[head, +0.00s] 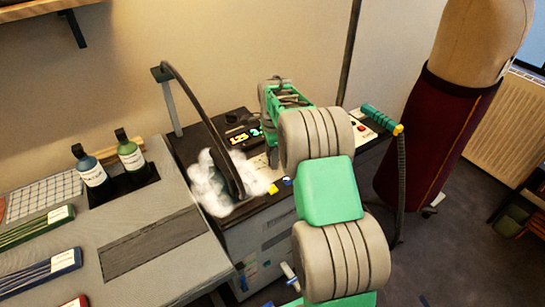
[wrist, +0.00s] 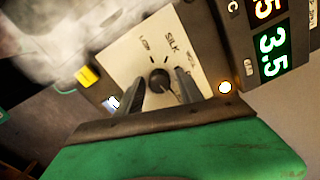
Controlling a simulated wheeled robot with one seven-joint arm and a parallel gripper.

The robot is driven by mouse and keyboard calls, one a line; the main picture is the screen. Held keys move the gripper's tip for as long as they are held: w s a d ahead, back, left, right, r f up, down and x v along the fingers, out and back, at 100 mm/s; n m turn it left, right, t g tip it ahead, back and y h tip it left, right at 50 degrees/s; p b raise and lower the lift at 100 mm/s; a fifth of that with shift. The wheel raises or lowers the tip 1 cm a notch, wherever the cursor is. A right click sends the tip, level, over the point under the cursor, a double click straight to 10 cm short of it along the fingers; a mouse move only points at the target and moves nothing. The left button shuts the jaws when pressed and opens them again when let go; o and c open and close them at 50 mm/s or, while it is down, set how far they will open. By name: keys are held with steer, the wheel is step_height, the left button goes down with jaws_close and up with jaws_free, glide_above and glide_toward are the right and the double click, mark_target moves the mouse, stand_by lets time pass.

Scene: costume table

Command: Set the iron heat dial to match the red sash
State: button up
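The iron's heat dial is a dark round knob (wrist: 160,79) on a pale plate (wrist: 138,52) in the wrist view. "SILK" reads above it, with a word like "LOW" to its left and another, unclear, to its right. The knob's pointer is too dark to read. My gripper (wrist: 158,84) has its fingers apart, one on each side of the knob; small gaps seem to show, and contact is unclear. In the head view my arm hides the fingers and knob. A red folded cloth (head: 74,301), likely the red sash, is cut off at the bottom left edge.
Blue (head: 40,272) and green (head: 36,228) folded cloths lie on the table (head: 205,262). White steam (head: 212,190) hangs beside the panel. Lit displays show a green 3.5 (wrist: 270,52) and an orange number. A teal handle (head: 378,119) and a dress form (head: 440,120) stand right.

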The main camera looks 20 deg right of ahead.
steer(key=shift+o, duration=0.4)
step_height(320, 180, up, 7)
steer(key=shift+r+b, duration=0.1)
steer(key=shift+b, duration=0.4)
steer(key=shift+s+r, duration=0.1)
steer(key=shift+r, duration=0.15)
steer(key=shift+s+a+r, duration=0.15)
steer(key=shift+a+r, duration=0.05)
steer(key=shift+r, duration=0.05)
steer(key=s+a+r+n+t, duration=0.1)
steer(key=s+a+r+n, duration=0.25)
steer(key=s+n, duration=0.2)
steer(key=s+a+r+n+t, duration=0.1)
steer(key=s+a+r+n, duration=0.1)
steer(key=s+a+n, duration=0.4)
steer(key=s+a+f+n, duration=0.1)
steer(key=s+f+n, duration=0.1)
steer(key=s+n, duration=0.2)
steer(key=s+a+f+n+t, duration=0.1)
steer(key=s+n, duration=0.3)
steer(key=s, duration=0.7)
steer(key=shift+a+f, duration=0.25)
steer(key=shift+f, duration=0.35)
